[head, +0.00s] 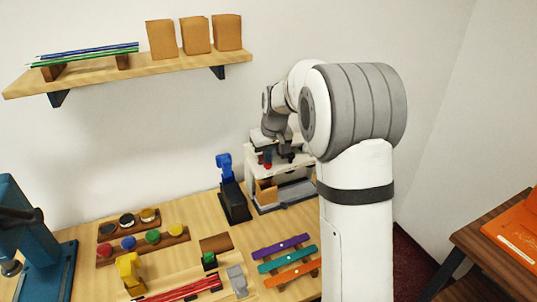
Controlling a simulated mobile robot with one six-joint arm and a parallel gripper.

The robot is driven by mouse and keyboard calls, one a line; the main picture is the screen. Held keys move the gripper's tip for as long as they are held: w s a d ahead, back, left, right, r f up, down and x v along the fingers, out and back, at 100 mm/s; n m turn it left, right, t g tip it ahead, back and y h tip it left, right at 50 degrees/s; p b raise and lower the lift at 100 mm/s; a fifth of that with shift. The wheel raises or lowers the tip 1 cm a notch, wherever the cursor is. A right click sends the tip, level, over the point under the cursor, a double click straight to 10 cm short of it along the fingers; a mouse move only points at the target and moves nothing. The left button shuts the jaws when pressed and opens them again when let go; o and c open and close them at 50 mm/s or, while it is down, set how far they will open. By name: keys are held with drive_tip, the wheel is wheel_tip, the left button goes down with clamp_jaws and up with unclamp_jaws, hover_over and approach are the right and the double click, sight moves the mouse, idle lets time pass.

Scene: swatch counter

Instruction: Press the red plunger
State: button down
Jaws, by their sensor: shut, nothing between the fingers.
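A small red plunger (267,160) shows on a white, open-fronted device (251,162) at the back of the counter, right of centre. My arm reaches over the device from the right. My gripper (287,155) is shut and empty, low over the device's top, close to the plunger and just right of it. Whether it touches the plunger or the device cannot be told. My wrist hides part of the device's top and my arm hides its right side.
A black stand with a blue head (229,188) stands left of the device. Wooden racks with coloured knobs (143,244), a yellow object (130,272) and coloured strips (284,260) lie in front. A teal press (30,245) is far left. A wooden shelf (140,75) hangs above.

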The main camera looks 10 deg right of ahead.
drive_tip(key=v, duration=1.2)
drive_tip(key=shift+w+r+b, duration=0.25)
drive_tip(key=shift+r+b, duration=0.1)
drive_tip(key=shift+r, duration=0.05)
drive_tip(key=shift+r+b, duration=0.85)
drive_tip(key=shift+r, duration=0.35)
drive_tip(key=shift+f, duration=0.1)
drive_tip(key=x, duration=0.4)
drive_tip(key=p+x, duration=0.1)
drive_tip(key=x, duration=0.7)
drive_tip(key=shift+s+f, duration=0.25)
drive_tip(key=shift+f, duration=0.75)
